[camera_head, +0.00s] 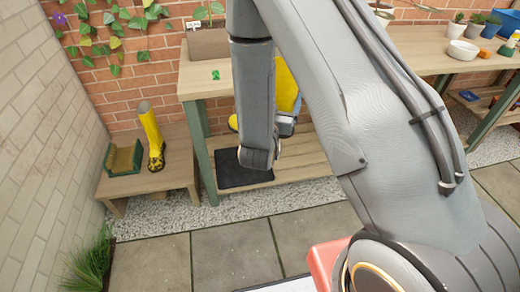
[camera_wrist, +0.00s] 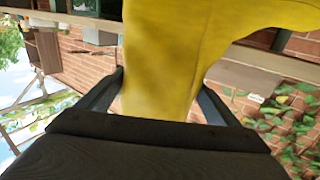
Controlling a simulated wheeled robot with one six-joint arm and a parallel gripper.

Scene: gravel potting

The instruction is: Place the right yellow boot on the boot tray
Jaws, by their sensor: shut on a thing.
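A yellow boot (camera_wrist: 170,60) fills the middle of the wrist view. My gripper (camera_wrist: 160,90) is shut on it, with one dark finger on each side. In the head view the held boot (camera_head: 287,88) shows partly behind my arm, in front of the potting table; its toe pokes out left of the arm. A second yellow boot (camera_head: 151,132) stands upright on the low wooden bench at the left. The black boot tray (camera_head: 231,178) lies on the table's lower shelf, below and left of the held boot; my arm covers part of it.
The wooden bench (camera_head: 178,173) also holds a green and tan boot scraper (camera_head: 123,157). The green-legged potting table (camera_head: 205,80) carries a planter box (camera_head: 208,43). A white bowl (camera_head: 463,50) and pots stand on the right counter. A grass clump (camera_head: 90,265) grows at lower left.

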